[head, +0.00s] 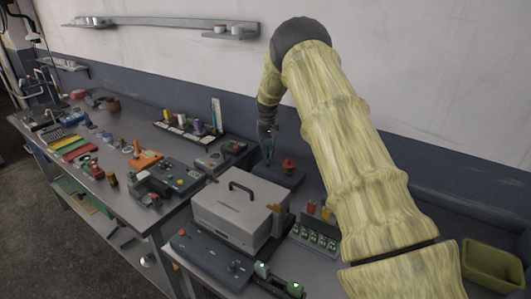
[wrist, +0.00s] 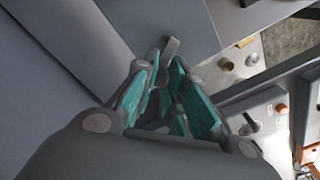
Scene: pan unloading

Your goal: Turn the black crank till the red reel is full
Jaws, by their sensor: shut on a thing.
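The red reel (head: 289,166) stands on a dark base box (head: 286,180) behind the large light-grey case. My gripper (head: 268,150) points down at the left part of this base, left of the reel and apart from it. In the wrist view the teal fingers of my gripper (wrist: 165,88) are drawn together around a slim piece, which seems to be the crank. A short bar of the crank (wrist: 172,47) shows just beyond the fingertips, looking grey in this light. The rest of the crank is hidden by the fingers. How full the reel is cannot be told.
The light-grey case (head: 240,212) with a dark handle stands close in front. A panel of green cells (head: 314,238) lies to the right of it, and a yellow-green bin (head: 492,264) is at far right. The left bench holds many small parts. The wall is close behind.

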